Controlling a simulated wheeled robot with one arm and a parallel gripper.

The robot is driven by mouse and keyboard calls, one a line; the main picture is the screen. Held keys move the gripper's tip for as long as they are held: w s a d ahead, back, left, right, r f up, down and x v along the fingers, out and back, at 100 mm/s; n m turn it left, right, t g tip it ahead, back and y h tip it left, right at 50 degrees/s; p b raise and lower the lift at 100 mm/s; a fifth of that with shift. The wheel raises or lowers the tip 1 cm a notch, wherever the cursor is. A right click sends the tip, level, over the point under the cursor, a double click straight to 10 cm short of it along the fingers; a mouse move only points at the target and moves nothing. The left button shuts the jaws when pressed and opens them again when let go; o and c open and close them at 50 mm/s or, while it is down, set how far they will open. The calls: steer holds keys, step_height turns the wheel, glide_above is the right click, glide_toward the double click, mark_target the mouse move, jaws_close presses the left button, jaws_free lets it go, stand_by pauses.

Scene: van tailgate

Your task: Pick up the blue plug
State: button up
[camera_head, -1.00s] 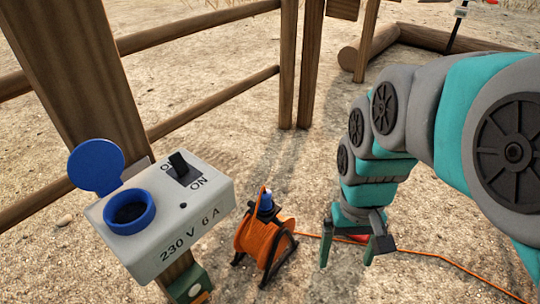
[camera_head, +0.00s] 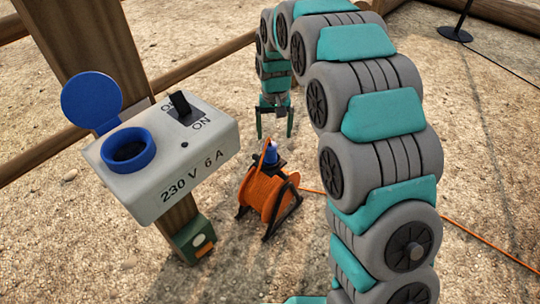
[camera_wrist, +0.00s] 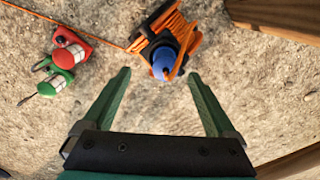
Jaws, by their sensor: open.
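The blue plug (camera_head: 271,153) sits on top of the orange cable reel (camera_head: 267,196), which stands on the sandy ground beside the socket post. In the wrist view the plug (camera_wrist: 165,65) shows as a blue and pale round end on the reel (camera_wrist: 168,30), with orange cable beside it. My gripper (camera_head: 274,137) is open and empty, behind the plug in the head view. In the wrist view its two green fingers (camera_wrist: 158,73) are spread wide, with the plug between and just beyond their tips in the picture. I see no contact with the plug.
A grey socket box (camera_head: 185,160) with a blue socket, an open blue lid (camera_head: 91,100) and an ON switch stands on a wooden post at left. Wooden rails run behind. A red item (camera_wrist: 72,52) and a green item (camera_wrist: 55,85) lie on the ground.

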mark_target(270, 142)
steer(key=shift+w+a+f, duration=0.55)
steer(key=shift+f, duration=0.2)
steer(key=shift+w+a+f, duration=0.1)
steer(key=shift+w+f, duration=0.05)
steer(key=shift+f, duration=3.6)
jaws_close()
